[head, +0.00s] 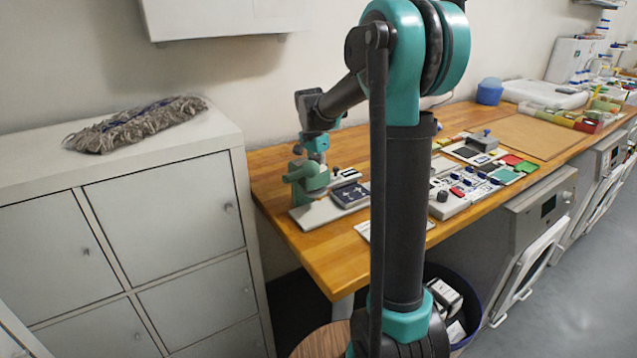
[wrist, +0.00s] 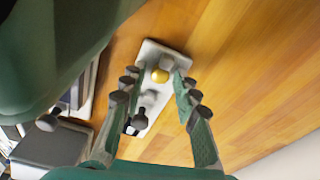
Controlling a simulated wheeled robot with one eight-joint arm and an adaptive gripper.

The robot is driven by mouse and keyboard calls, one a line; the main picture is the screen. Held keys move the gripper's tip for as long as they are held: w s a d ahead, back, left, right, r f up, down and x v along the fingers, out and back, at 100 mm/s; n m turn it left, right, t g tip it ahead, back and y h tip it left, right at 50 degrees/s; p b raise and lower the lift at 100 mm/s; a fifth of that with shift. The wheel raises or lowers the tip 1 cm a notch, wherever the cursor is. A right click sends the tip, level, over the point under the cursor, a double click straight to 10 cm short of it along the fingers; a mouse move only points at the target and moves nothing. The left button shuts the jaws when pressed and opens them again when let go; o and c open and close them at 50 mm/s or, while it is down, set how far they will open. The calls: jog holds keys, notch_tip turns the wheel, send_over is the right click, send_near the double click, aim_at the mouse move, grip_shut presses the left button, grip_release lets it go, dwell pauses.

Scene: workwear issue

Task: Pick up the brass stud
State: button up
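The brass stud (wrist: 160,75) is a small, rounded, yellow-gold piece near the far end of a pale grey strip (wrist: 150,55) in the wrist view. A light grey piece (wrist: 149,98) and a black piece (wrist: 140,119) are on the same strip, nearer to me. My gripper (wrist: 159,77) is open, with one finger on each side of the strip. The stud shows between the fingertips, and I see no contact; the height gap cannot be told. In the head view the strip (head: 345,173) is on the wooden bench, and the stud cannot be made out there.
A green press-like tool (head: 308,178) stands close by on a pale base (head: 315,214), with a dark blue item (head: 350,194) beside it. Several small parts crowd the bench (head: 335,262) to the right. Bare wood lies right of the strip in the wrist view.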

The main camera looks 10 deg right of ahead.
jog(key=c, duration=0.5)
